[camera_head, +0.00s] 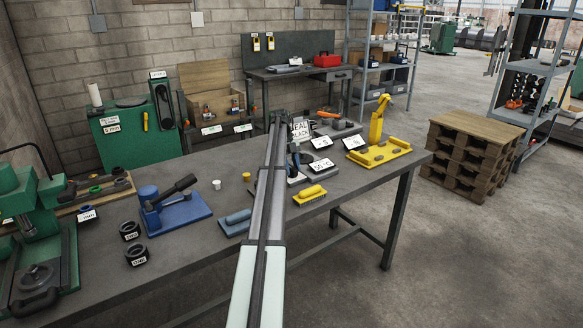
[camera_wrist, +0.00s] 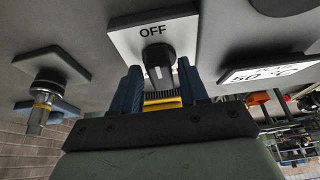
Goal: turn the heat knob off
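The heat knob (camera_wrist: 158,60) is a black knob with a white mark on its end, on a white plate (camera_wrist: 124,42) with the word OFF in black. In the wrist view the white mark is at the knob's lower end, on the side away from OFF. My gripper (camera_wrist: 160,76) has its two blue fingers spread, one on each side of the knob's lower end. Gaps show between knob and fingers; I see no contact. A 50 °C sign (camera_wrist: 268,72) stands right of the knob.
On the bench (camera_head: 190,262), a blue press (camera_head: 172,208), a yellow block (camera_head: 309,195) and a yellow stand (camera_head: 378,153) flank my arm. A green machine (camera_head: 35,215) stands at left. Wooden pallets (camera_head: 470,150) are on the floor at right.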

